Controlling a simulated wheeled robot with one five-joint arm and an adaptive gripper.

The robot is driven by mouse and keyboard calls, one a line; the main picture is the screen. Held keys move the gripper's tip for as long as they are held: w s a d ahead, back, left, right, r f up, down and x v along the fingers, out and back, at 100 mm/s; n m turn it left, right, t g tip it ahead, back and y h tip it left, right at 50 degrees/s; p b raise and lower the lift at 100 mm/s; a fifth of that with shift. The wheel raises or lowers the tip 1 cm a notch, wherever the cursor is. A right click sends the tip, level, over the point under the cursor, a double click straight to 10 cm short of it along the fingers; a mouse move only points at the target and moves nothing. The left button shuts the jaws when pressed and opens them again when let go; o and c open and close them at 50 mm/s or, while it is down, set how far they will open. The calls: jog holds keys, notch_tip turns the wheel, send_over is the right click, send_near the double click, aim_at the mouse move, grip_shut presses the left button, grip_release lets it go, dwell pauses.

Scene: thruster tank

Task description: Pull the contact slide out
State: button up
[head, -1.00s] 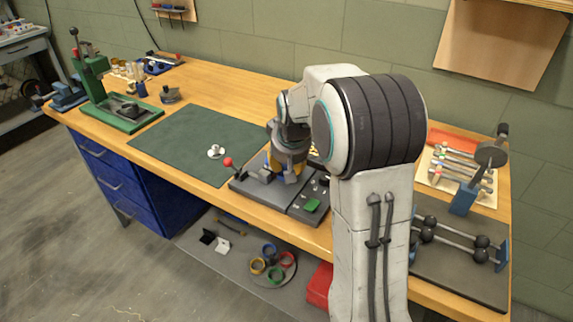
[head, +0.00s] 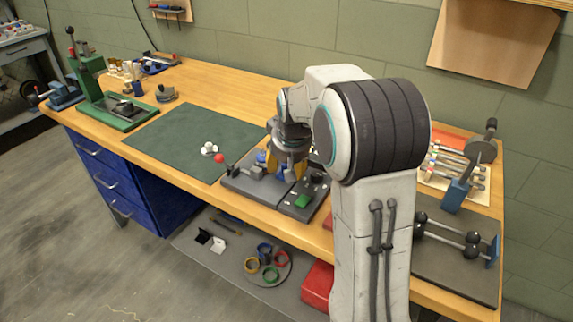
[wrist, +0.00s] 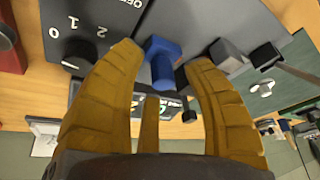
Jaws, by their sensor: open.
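My gripper (head: 280,168) is over the grey fixture base (head: 243,184) on the bench, its yellow fingers pointing down. In the wrist view my gripper (wrist: 163,58) is open, one finger on each side of a blue T-shaped piece (wrist: 163,62), which looks like the contact slide's handle. I see a gap beside it; whether either finger touches it I cannot tell. A small black block (wrist: 188,116) is beside it.
A red-knobbed lever (head: 219,158) stands at the fixture's left. A dark box with a green button (head: 302,200) adjoins it on the right. In the wrist view, a plate marked 0, 1, 2 and OFF (wrist: 85,20) is near the left finger. The green mat (head: 185,135) is mostly clear.

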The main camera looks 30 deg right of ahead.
jog(key=v, duration=1.2)
jog(key=shift+s, duration=0.1)
dwell(0.6)
